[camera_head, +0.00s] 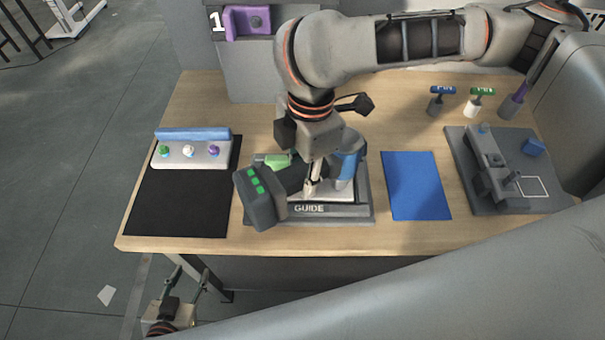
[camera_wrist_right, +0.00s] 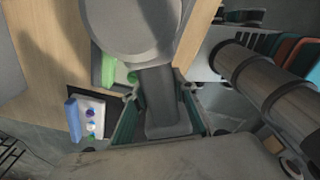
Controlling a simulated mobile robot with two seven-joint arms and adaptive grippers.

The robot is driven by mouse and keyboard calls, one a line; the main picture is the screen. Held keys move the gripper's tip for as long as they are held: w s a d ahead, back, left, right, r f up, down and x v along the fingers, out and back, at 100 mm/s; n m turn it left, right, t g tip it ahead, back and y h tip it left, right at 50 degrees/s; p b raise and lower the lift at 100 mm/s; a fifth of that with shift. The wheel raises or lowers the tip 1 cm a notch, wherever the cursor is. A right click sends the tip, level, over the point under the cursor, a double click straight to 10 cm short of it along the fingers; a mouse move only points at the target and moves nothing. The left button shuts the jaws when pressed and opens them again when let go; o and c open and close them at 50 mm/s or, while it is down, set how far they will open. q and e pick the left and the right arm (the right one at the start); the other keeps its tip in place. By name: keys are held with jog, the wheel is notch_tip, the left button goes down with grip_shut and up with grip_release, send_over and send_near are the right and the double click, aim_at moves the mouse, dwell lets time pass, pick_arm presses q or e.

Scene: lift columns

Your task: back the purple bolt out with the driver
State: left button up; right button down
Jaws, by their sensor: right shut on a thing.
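My right gripper (camera_head: 313,180) comes down over the middle of the table, shut on the dark grey handle of the driver (camera_head: 258,198), which has green marks on its end block. The handle (camera_wrist_right: 160,95) shows between the fingers in the right wrist view. The driver is over or in the grey GUIDE fixture (camera_head: 350,211); the arm hides whether it rests there. A purple-headed bolt (camera_head: 214,151) sits in a pale block at the table's left, beside a white and a green one, away from the driver. My left gripper (camera_head: 186,280) is open and empty, below the table's front edge.
A black mat (camera_head: 180,205) lies at left and a blue mat (camera_head: 416,187) right of the fixture. A grey tray (camera_head: 490,205) holds a grey fixture and blue block. Several coloured tools stand at the back right. A purple bracket (camera_head: 236,24) marked 1 is at the back.

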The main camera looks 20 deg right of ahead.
aim_at(302, 166)
jog(key=shift+r, duration=0.45)
dwell(2.1)
jog(key=shift+r, duration=2.45)
jog(key=shift+w+r, duration=0.1)
jog(key=shift+r, duration=1.95)
